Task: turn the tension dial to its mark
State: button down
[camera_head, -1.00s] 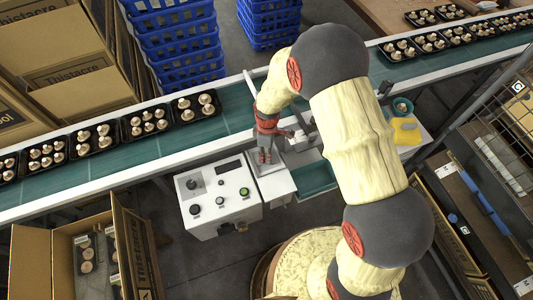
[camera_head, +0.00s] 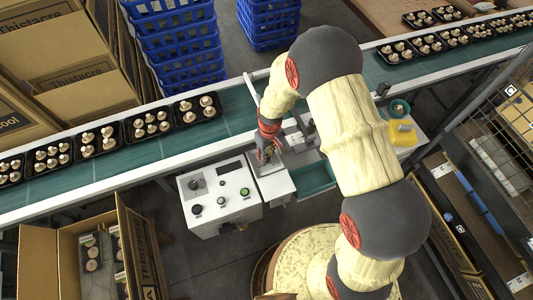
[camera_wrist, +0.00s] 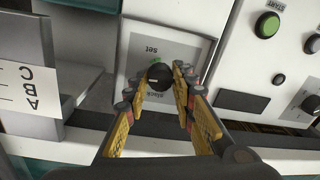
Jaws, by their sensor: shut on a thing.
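The tension dial is a small black round knob (camera_wrist: 160,75) on a grey plate (camera_wrist: 178,46) marked "Set", seen in the wrist view. A pale pointer line shows on the knob's left part, and a small green mark lies just above the knob. My gripper (camera_wrist: 163,82) has its yellow-padded fingers on either side of the knob and is shut on it. In the head view my gripper (camera_head: 266,154) points down at the plate beside the conveyor, and the knob is hidden there.
A white control box (camera_head: 220,198) with buttons and knobs stands just left of my gripper. The green conveyor belt (camera_head: 236,116) with mushroom trays runs behind. A teal bin (camera_head: 314,178) and a yellow cloth (camera_head: 403,133) lie to the right.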

aim_at(268, 158)
jog(key=m+p, duration=0.2)
jog(key=m, duration=0.4)
jog(key=shift+r+m+p, duration=0.15)
jog(key=shift+m+p, duration=0.15)
jog(key=shift+p, duration=0.1)
jog(key=m+p, duration=0.2)
jog(key=m, duration=0.2)
jog(key=shift+s+t, duration=0.1)
jog(key=shift+t, duration=0.2)
jog(key=shift+m+p, duration=0.8)
jog(key=shift+m, duration=0.3)
jog(key=c, duration=1.5)
grip_release()
jog(key=r, duration=1.1)
jog(key=shift+s+d+r, duration=0.2)
jog(key=shift+d+r, duration=0.1)
jog(key=shift+r, duration=0.05)
